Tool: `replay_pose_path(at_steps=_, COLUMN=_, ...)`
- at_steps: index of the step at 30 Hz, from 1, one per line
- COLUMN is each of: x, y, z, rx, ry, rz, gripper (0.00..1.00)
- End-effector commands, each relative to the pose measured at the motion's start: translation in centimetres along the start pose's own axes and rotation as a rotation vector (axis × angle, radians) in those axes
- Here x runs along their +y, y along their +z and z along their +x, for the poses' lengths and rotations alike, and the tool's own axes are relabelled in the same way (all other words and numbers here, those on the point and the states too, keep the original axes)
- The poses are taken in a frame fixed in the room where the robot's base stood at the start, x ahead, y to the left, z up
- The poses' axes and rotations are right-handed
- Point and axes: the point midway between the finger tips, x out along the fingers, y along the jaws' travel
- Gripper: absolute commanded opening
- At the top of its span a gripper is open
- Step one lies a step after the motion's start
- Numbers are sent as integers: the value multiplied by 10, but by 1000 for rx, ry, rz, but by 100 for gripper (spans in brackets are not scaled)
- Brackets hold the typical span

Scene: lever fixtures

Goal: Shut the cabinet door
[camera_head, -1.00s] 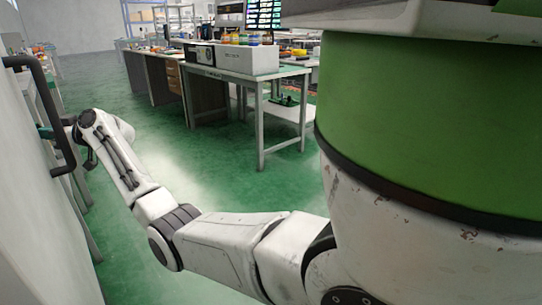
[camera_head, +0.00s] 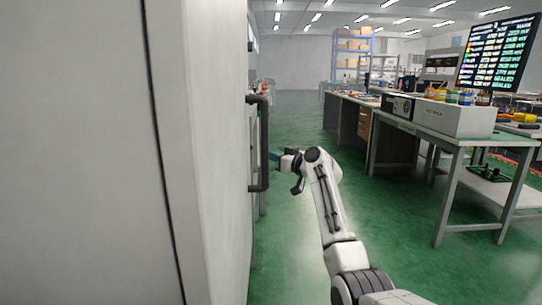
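The white cabinet (camera_head: 75,150) fills the left of the head view. A narrow dark vertical gap runs between its near side and the pale door panel (camera_head: 210,150), whose face is seen at a steep slant; I cannot tell whether the door is fully shut. A black bar handle (camera_head: 264,143) stands upright on this face. My gripper (camera_head: 276,157), with a teal tip, is just right of the handle's lower half, pointing toward the door. The handle overlaps it in the picture, so contact is unclear. Its fingers are too small and hidden to read.
A workbench (camera_head: 455,138) with a pale box (camera_head: 440,116) stands at the right, with a dark display screen (camera_head: 497,52) above it. Shelves (camera_head: 352,50) stand far back. Green floor (camera_head: 305,115) is open between the cabinet and the benches.

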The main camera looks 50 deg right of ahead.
Motion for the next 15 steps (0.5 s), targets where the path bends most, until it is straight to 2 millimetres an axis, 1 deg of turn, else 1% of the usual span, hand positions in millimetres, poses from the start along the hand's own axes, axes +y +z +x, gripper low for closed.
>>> replay_pose_path(at_steps=1, x=8, y=-2, z=-6, rx=0, ry=6, rz=0, gripper=0)
replay_pose_path(at_steps=9, x=38, y=-2, z=-36, rx=0, ry=8, rz=1, gripper=0)
replay_pose_path(at_steps=15, x=54, y=-1, z=-52, rx=0, ry=5, rz=-1, gripper=0)
